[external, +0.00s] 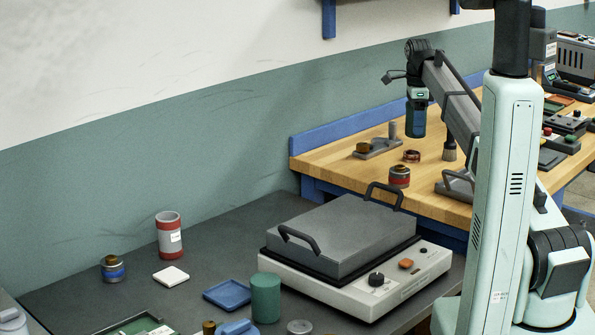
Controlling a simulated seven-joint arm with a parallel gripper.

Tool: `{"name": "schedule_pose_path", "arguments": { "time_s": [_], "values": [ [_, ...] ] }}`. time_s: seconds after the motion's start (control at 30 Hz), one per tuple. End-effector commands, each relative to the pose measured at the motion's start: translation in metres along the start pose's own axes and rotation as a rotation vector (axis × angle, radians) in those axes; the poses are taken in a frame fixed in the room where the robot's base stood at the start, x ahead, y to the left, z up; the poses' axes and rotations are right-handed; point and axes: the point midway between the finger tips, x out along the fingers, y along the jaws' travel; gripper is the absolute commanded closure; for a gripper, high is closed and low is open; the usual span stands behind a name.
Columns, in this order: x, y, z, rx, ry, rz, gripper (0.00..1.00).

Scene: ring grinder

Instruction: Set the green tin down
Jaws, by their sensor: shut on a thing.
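A plain dark green cylinder (265,299), which may be the green tin, stands upright on the dark grey bench (225,250), just left of the grey-lidded machine. I see no label on it, and no gripper touches it. My gripper is out of view, so what it holds cannot be seen. Only part of my pale arm shows at the right, and it runs out of the top edge.
The lidded machine (340,240) has two raised handles. A blue tray (227,294), white block (171,276), red-banded canister (169,236) and blue-banded tin (112,269) stand left. Bare bench lies behind them. A wooden bench (330,165) holds a red-banded tin (399,177).

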Motion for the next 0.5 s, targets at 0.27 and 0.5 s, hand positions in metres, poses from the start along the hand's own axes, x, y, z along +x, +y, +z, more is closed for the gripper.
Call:
{"name": "schedule_pose_path", "arguments": {
  "time_s": [0.27, 0.5],
  "values": [
    [0.011, 0.033, 0.103, -0.139, 0.0, 0.001, 0.73],
    [0.023, 0.072, 0.184, -0.255, 0.0, 0.0, 0.73]
  ]
}}
